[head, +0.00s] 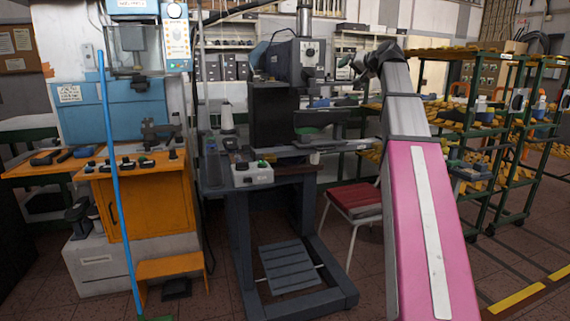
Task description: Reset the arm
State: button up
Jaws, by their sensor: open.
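My arm rises from the bottom right of the head view, with a pink lower link and grey upper links. My gripper (358,76) is the dark end at the top of the arm, bent over to the left. It is small in the view, and its jaws are open with nothing seen between them. It appears in front of the back shelves, to the right of the grey machine (290,62).
The machine's stand (245,235) and a red-seated chair (355,197) are left of my arm. Green racks (497,150) with yellow shoe lasts stand at right. An orange cabinet (140,205) and a blue pole (113,170) are at left. Floor is clear at lower right.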

jog(key=s+a+f+g+h, duration=0.1)
jog(key=s+f+g, duration=0.1)
jog(key=f, duration=1.2)
jog(key=s+a+f+g+h, duration=0.1)
jog(key=s+a+f+g, duration=0.1)
jog(key=f, duration=1.1)
jog(key=s+a+f+g+h, duration=0.1)
jog(key=s+f+g+h, duration=0.1)
jog(key=f, duration=1.2)
jog(key=s+a+f+g+h, duration=0.1)
jog(key=s+f+g, duration=0.2)
jog(key=s+f, duration=0.8)
jog(key=s+f+n+g+h, duration=0.1)
jog(key=s+f+g+h, duration=0.1)
jog(key=s+f, duration=1)
notch_tip(320, 180, down, 6)
jog(key=shift+a+f+g+h, duration=0.15)
jog(key=shift+a+g+h, duration=0.2)
jog(key=shift+g, duration=0.15)
